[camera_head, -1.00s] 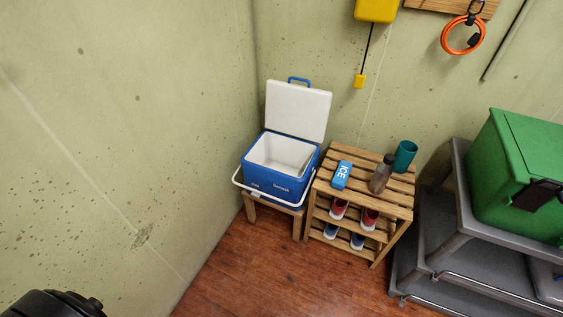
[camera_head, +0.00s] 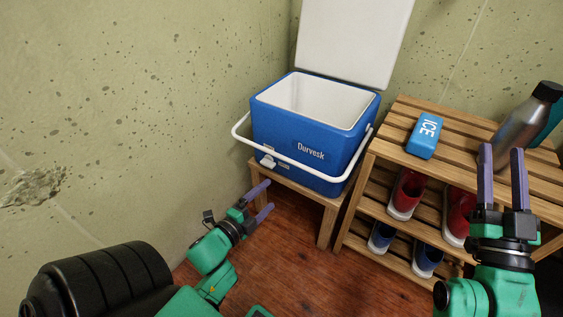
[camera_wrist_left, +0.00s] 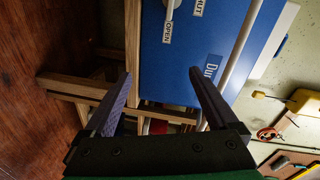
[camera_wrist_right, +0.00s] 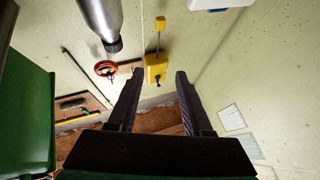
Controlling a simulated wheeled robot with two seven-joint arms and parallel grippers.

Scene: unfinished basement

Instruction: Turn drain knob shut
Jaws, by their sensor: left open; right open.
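The blue cooler (camera_head: 300,140) stands on a low wooden stand with its white lid open and its white handle lowered across the front. The small pale drain knob (camera_head: 268,160) is low on the left of its front. In the left wrist view the cooler's blue face carries an OPEN label (camera_wrist_left: 168,28) and a partly cut-off SHUT label (camera_wrist_left: 200,6); the knob (camera_wrist_left: 172,9) is at the top edge, too cut off to read its angle. My left gripper (camera_head: 263,199) is open and empty, below and apart from the knob. My right gripper (camera_head: 501,150) is open and empty, before the shelf.
A slatted wooden shelf (camera_head: 398,158) stands right of the cooler. It holds a blue ICE pack (camera_head: 424,137), a metal bottle (camera_head: 522,122) and shoes below. The concrete wall (camera_head: 130,100) is close on the left. Open wooden floor (camera_head: 285,265) lies in front.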

